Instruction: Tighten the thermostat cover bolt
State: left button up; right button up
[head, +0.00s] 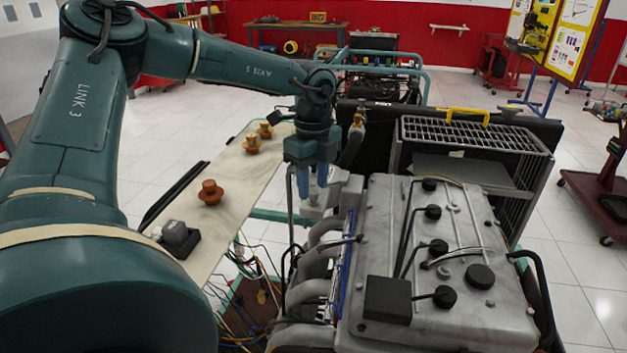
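My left gripper (312,192) points straight down at the front left corner of the engine's far end, its two blue fingers side by side with a narrow gap. Its tips are at a grey metal housing (345,190), which looks like the thermostat cover. The bolt is too small and too covered by the fingers to make out, so I cannot tell whether the fingers grip it. The engine (450,255) has a grey valve cover with several black caps. My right gripper is out of view.
A pale board (225,205) left of the engine carries several copper-coloured parts and a black-and-grey box (178,238). Loose wires (255,265) hang between board and engine. A metal grille frame (475,135) and dark radiator panel stand behind.

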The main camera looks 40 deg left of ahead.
pick_arm(q)
jog(key=shift+f, duration=0.6)
grip_shut()
